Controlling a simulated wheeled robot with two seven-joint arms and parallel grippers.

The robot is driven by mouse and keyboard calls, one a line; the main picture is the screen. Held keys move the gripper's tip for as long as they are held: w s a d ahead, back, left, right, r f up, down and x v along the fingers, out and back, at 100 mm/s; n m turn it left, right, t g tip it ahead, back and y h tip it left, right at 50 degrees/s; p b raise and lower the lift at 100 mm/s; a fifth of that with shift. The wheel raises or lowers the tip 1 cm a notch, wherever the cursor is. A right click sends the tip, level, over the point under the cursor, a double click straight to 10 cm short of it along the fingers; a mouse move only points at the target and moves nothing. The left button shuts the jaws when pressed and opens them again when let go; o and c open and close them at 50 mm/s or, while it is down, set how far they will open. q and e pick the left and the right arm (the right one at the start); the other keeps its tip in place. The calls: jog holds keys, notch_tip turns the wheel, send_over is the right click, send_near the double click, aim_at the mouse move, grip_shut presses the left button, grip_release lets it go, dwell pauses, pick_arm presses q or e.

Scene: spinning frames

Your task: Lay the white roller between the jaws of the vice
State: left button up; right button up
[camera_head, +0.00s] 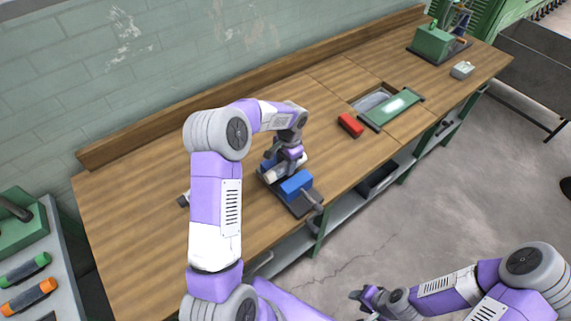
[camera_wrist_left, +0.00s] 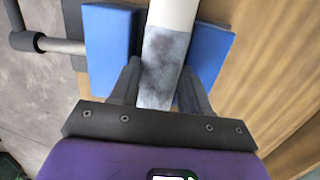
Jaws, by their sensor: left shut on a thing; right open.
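The vice (camera_head: 303,206) with blue jaws stands on the wooden bench; its front blue jaw (camera_head: 296,183) shows clearly. In the left wrist view one blue jaw (camera_wrist_left: 108,50) is left of the white roller (camera_wrist_left: 172,12) and the other (camera_wrist_left: 213,57) is right of it. The roller, with a mottled grey section, lies lengthwise between them in that view. My left gripper (camera_wrist_left: 160,88) is shut on the grey section. In the head view the roller (camera_head: 272,175) is partly hidden by my gripper. Whether it rests on the vice cannot be told. My right gripper (camera_head: 366,297) is open and empty, off the bench front.
A red block (camera_head: 350,125) and a green-framed tray (camera_head: 392,108) lie further right on the bench. A green machine (camera_head: 433,43) and a small grey box (camera_head: 462,70) stand at the far end. A small dark-ended object (camera_head: 183,200) is left of the vice.

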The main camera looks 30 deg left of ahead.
pick_arm(q)
jog(key=shift+s+f+g, duration=0.15)
jog(key=shift+s+f, duration=0.1)
jog(key=shift+f, duration=0.25)
jog(key=shift+s+f+g, duration=0.15)
jog(key=shift+s+f, duration=0.1)
jog(key=shift+f, duration=0.2)
pick_arm(e)
jog(key=shift+f, duration=0.1)
pick_arm(q)
jog(key=o, duration=1.2)
jog(key=shift+d, duration=0.1)
jog(key=shift+w+r, duration=0.15)
jog(key=shift+r, duration=0.4)
jog(key=r, duration=0.1)
jog(key=w+r, duration=0.1)
jog(key=shift+w+r, duration=0.1)
jog(key=shift+r, duration=0.3)
jog(key=r, duration=0.5)
jog(key=shift+d+r, duration=0.1)
jog(key=shift+d, duration=0.1)
jog(key=shift+r, duration=0.1)
pick_arm(e)
jog(key=shift+w+a, duration=0.15)
jog(key=shift+w, duration=0.15)
pick_arm(q)
jog(key=shift+r, duration=0.1)
